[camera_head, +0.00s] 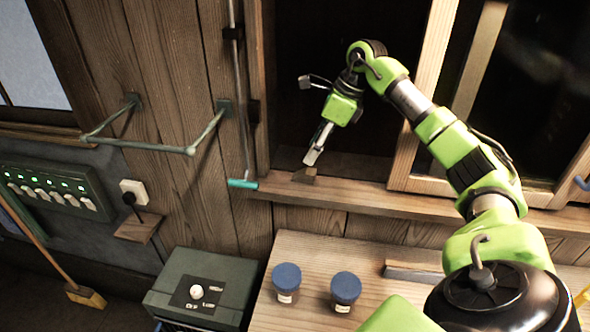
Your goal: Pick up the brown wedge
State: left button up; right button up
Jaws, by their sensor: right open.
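The brown wedge (304,175) is a small block of wood on the window sill, near the left end of the opening. My right arm is green and black and reaches in from the right. My right gripper (315,158) is open, with its fingers pointing down just above and slightly right of the wedge. Whether a finger touches the wedge cannot be told from this angle. My left gripper is not in view.
The window frame (436,60) stands right of the wedge. Two blue-lidded jars (345,290) stand on the wooden table (300,250) below the sill. A grey-green box (205,285) is left of the table. A metal rod with a teal handle (243,184) hangs left of the wedge.

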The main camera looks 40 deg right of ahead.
aim_at(307, 171)
jog(key=shift+a+f, duration=0.15)
jog(key=shift+f, duration=0.4)
jog(key=shift+s+a+f, duration=0.1)
jog(key=shift+s+f, duration=0.05)
jog(key=shift+f, duration=0.05)
jog(key=shift+s+f+b, duration=0.25)
jog(key=shift+f+b, duration=0.75)
jog(key=shift+f, duration=0.1)
jog(key=x, duration=0.1)
jog(key=b+x, duration=0.1)
jog(key=x, duration=0.1)
jog(key=shift+w+r, duration=0.1)
jog(key=shift+w, duration=0.4)
jog(key=shift+s, duration=0.25)
jog(key=c, duration=1)
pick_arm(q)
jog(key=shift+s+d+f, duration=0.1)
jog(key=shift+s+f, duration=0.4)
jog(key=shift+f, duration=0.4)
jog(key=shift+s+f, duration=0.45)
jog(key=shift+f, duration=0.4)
